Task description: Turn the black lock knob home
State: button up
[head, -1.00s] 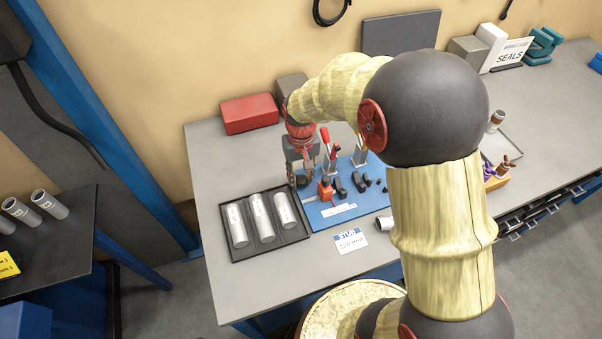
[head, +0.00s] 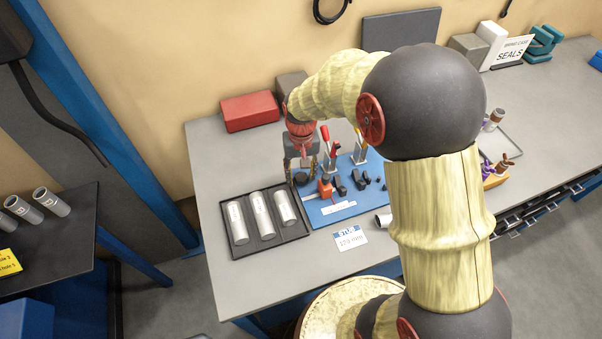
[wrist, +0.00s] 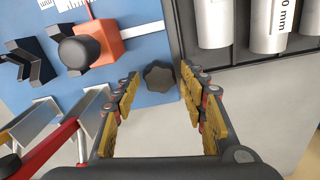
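The black lobed lock knob (wrist: 160,76) stands at the edge of the blue fixture plate (wrist: 150,100) in the wrist view. My gripper (wrist: 160,79) is open, with one yellow-padded finger on each side of the knob. Gaps show between the knob and both fingers; I cannot tell how far the tips are above it. In the head view my gripper (head: 301,168) is over the plate's left end, and the knob (head: 300,179) is partly hidden by it.
An orange block (wrist: 110,38) with a metal bar and a round black piece (wrist: 78,51) are close by on the plate. Red-handled (head: 325,135) and orange-handled clamps stand behind. A black tray (head: 236,254) of grey tubes lies to the left.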

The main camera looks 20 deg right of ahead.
aim_at(301, 176)
jog(key=shift+o, duration=0.4)
notch_tip(301, 176, up, 12)
dwell(0.5)
dwell(0.4)
jog(key=s+r+n+t, duration=0.1)
jog(key=s+r+t, duration=0.1)
jog(key=s+r, duration=0.4)
jog(key=s+r+n+t, duration=0.1)
jog(key=s+r+t, duration=0.2)
jog(key=s, duration=1.1)
jog(key=shift+s+a+r+t, duration=0.15)
jog(key=shift+s+r+t, duration=0.2)
jog(key=shift+r, duration=1.3)
